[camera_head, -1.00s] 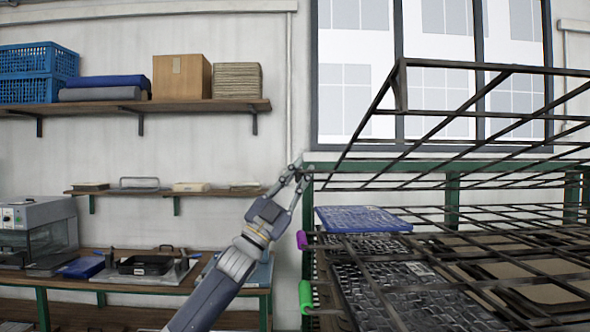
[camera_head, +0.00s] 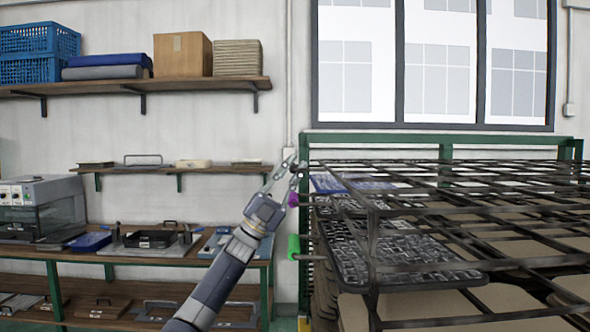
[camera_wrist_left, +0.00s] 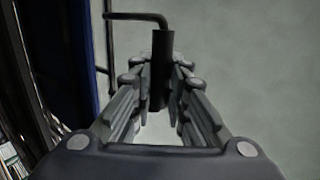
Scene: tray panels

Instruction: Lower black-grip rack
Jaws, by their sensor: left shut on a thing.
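The black grip (camera_wrist_left: 162,70) is a dark cylinder on a bent metal rod in the left wrist view. My left gripper (camera_head: 293,170) is shut on this grip, with a finger on each side of it; the gripper also shows in the left wrist view (camera_wrist_left: 161,88). In the head view the fingers hide most of the grip. The black-grip rack (camera_head: 372,245) is a dark metal grid, the topmost one at the right. It lies nearly level, close above the panels and lower racks. My right gripper is not in view.
A purple grip (camera_head: 293,200) and a green grip (camera_head: 294,247) stick out just below my left gripper. A blue panel (camera_head: 325,183) and black patterned panels (camera_head: 350,262) lie under the grid. A workbench (camera_head: 150,252) and shelves stand at the left.

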